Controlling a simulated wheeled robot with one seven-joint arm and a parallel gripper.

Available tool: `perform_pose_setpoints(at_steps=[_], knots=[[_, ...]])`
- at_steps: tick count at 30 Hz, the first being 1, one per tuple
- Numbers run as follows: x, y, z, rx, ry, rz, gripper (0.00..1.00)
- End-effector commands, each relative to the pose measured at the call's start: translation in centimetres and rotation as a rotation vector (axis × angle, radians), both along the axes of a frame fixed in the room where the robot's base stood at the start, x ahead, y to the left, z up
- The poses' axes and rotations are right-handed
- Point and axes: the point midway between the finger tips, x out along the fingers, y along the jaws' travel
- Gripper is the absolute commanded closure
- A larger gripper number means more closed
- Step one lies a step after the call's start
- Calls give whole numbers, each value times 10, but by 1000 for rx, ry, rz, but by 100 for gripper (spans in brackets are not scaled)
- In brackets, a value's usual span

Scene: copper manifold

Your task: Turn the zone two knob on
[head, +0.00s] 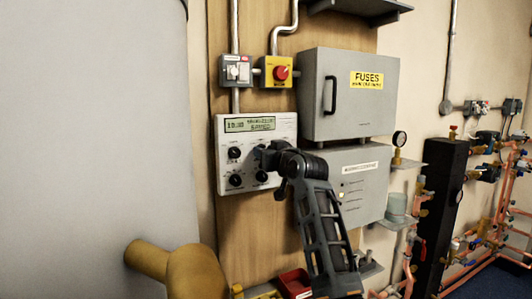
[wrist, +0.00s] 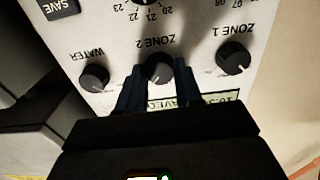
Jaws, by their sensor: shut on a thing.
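The grey-white control panel (head: 257,189) with a lit display is on the wooden board. It shows upside down in the wrist view. There the zone two knob (wrist: 159,66), black and round, sits in the middle of a row, with its ZONE 2 label beside it. My gripper (wrist: 160,76) has one finger on each side of this knob and is shut on it. In the head view my gripper (head: 264,157) reaches the panel from the right and hides the zone two knob. I cannot tell the knob's exact setting.
The zone one knob (wrist: 233,58) and the water knob (wrist: 95,77) flank my fingers closely. A grey fuse box (head: 338,117) hangs right of the panel, above another grey box (head: 371,190). A yellow box with a red switch (head: 281,72) is above. A large grey tank (head: 90,120) stands left.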

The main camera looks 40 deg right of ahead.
Motion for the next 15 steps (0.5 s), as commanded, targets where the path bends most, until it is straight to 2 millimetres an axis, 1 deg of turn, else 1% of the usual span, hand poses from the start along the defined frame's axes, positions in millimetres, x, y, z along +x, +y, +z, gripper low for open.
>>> perform_pose_setpoints(at_steps=[15], knots=[[0, 0, -2, 34, -5, 0, 96]])
